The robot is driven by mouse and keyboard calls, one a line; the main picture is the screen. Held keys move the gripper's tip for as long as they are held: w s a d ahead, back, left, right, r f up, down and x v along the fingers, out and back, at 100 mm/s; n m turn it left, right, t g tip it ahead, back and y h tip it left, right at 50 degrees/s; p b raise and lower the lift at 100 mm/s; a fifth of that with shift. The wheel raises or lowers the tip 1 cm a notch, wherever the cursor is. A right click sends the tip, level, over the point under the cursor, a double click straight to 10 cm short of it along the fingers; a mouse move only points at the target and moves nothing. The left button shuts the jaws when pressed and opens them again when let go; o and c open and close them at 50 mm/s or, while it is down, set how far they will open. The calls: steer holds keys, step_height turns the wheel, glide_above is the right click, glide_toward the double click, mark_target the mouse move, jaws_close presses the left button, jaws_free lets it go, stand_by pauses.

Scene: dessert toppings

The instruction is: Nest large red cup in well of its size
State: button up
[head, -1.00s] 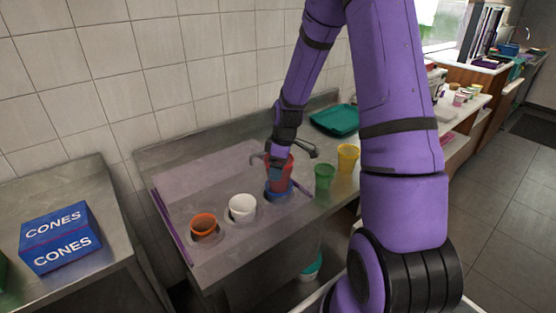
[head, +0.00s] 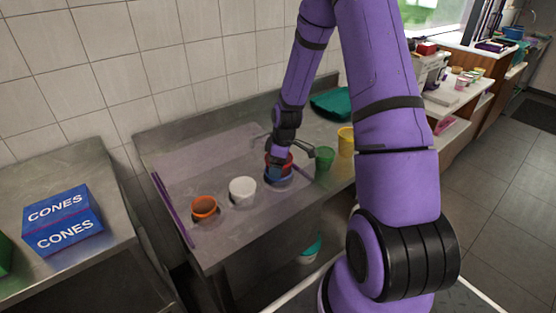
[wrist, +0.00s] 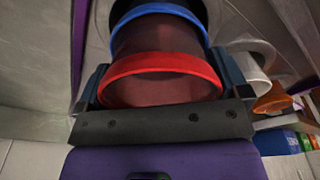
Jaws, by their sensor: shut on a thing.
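The large red cup (head: 279,158) is upright in the head view, at the right end of the row of wells in the steel counter. Its lower part is down inside a blue rim (head: 279,179), which may be a blue cup in that well. My gripper (wrist: 165,90) is shut on the red cup, with a finger on either side. In the wrist view the red cup (wrist: 160,66) shows its wide rim nearest me, and the blue rim (wrist: 157,12) rings its far end. The depth of the red cup's base is hidden.
A white cup (head: 242,190) and an orange cup (head: 204,207) sit in wells to the left. A green cup (head: 325,158) and a yellow cup (head: 346,141) stand to the right. A teal tray (head: 332,105) lies behind. A tap (head: 307,146) is close to my gripper.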

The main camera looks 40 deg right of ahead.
steer(key=shift+f, duration=0.15)
steer(key=o, duration=0.5)
steer(key=shift+o, duration=0.2)
stand_by(0.3)
step_height(320, 180, up, 9)
stand_by(1.4)
stand_by(0.4)
